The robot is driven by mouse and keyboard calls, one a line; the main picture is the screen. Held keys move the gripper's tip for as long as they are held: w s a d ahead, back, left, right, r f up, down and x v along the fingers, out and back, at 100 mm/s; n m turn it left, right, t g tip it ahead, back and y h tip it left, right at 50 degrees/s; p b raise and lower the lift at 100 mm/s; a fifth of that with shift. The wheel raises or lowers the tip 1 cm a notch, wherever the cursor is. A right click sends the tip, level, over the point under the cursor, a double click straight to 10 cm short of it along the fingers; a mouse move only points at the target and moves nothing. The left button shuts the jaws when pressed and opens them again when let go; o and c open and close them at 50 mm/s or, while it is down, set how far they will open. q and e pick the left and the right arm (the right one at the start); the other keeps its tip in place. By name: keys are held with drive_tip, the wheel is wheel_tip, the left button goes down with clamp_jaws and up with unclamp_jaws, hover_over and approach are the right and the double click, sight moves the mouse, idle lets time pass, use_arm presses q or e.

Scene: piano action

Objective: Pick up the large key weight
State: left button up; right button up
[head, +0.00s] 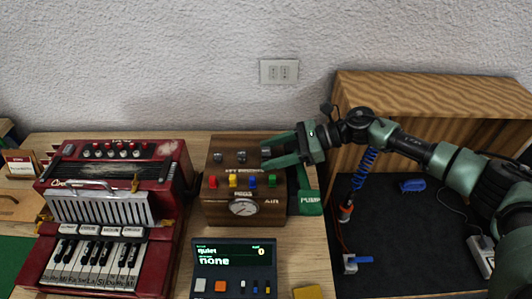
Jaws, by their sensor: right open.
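Small dark grey metal pieces sit in a row on top of the wooden box (221,187): a left one (217,157), a middle one (241,157) and a right one (266,152). They look like the key weights, but they are too small to tell which is the large one. My right gripper (267,157) reaches in from the right over the box top. Its green fingers are open around or just beside the right piece; contact cannot be told. My left gripper is out of view.
The box front carries coloured knobs and a gauge (243,207). A green PUMP lever (311,202) is at its right. A red accordion (118,170) stands left, a dark display panel (234,254) in front. A wooden cabinet (440,92) stands behind my right arm.

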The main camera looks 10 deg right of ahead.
clamp_jaws()
drive_tip(key=shift+r, duration=0.1)
